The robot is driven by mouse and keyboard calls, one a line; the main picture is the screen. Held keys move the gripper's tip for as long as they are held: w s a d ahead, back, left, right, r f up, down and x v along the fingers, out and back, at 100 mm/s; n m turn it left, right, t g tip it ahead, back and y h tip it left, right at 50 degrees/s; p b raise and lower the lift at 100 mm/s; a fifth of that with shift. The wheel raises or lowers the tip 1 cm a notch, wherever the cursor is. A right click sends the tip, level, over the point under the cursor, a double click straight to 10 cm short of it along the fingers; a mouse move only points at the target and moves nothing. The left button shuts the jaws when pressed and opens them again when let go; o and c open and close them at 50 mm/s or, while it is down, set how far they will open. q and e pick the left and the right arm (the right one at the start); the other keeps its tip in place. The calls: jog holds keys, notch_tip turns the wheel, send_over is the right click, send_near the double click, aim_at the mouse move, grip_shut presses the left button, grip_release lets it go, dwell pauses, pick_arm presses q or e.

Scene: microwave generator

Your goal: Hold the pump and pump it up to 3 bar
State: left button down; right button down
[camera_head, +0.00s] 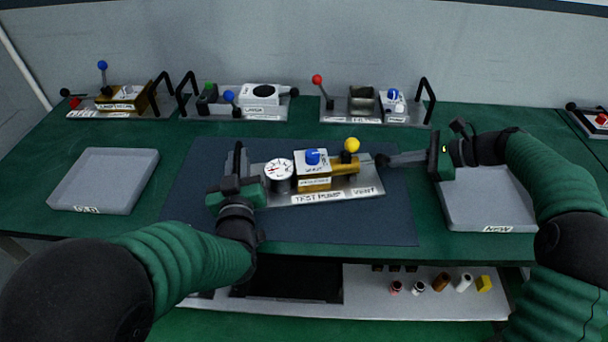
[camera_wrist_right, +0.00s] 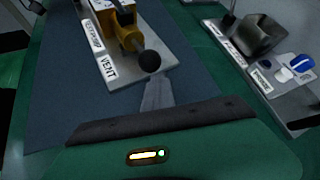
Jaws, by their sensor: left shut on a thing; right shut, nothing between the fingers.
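The test pump (camera_head: 315,177) stands on the dark blue mat, with a round white gauge (camera_head: 279,170), a blue knob (camera_head: 313,157), a yellow knob (camera_head: 352,145) and a brass cylinder. The gauge reading is too small to tell. My left gripper (camera_head: 238,180) is shut on the black handle at the pump plate's left end. My right gripper (camera_head: 388,160) is shut and empty, its fingertips at the black ball on the cylinder's right end. In the right wrist view the fingers (camera_wrist_right: 156,92) point at this black ball (camera_wrist_right: 149,61); touching or just apart, I cannot tell.
A grey tray (camera_head: 105,180) lies at left, and another grey tray (camera_head: 485,205) marked NEW lies under my right arm. Several fixture plates with handles stand along the back, including one with a red knob (camera_head: 317,79). A lower shelf (camera_head: 430,302) holds several small parts.

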jog(key=shift+a, duration=0.2)
jog(key=shift+s+a, duration=0.2)
jog(key=shift+a, duration=0.65)
jog(key=shift+s+a+r, duration=0.1)
jog(key=shift+a, duration=0.35)
jog(key=shift+w+d, duration=0.2)
jog(key=shift+d, duration=0.8)
jog(key=shift+w+d, duration=0.2)
jog(key=shift+d, duration=0.85)
jog(key=shift+w+d, duration=0.2)
jog(key=shift+d, duration=0.8)
